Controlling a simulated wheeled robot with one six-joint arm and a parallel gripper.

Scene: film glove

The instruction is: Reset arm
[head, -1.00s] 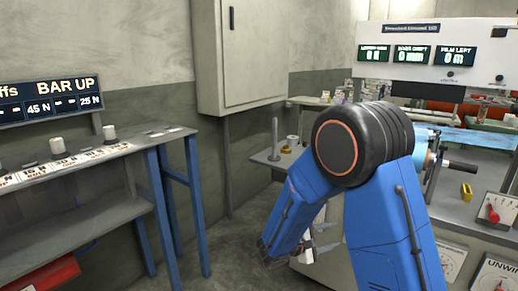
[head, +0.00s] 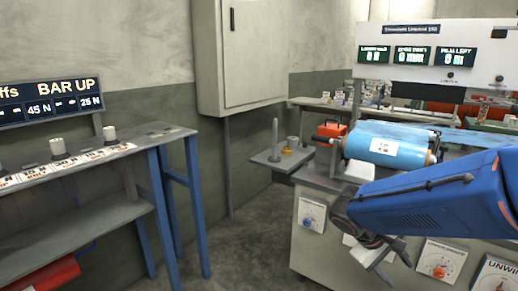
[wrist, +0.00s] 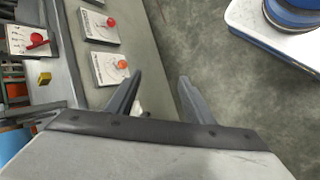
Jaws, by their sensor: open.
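My gripper (wrist: 155,100) is open and empty in the wrist view, its two grey fingers apart above the floor beside the machine's front panel. In the head view my gripper (head: 372,262) hangs at the end of my blue arm in front of the machine (head: 325,245), partly hidden by the arm. Nothing is between the fingers.
A blue film roll (head: 385,143) lies on the machine top. A small shelf (head: 275,160) with a peg sticks out left. A bench (head: 60,170) stands at left. The floor (head: 250,240) between is clear.

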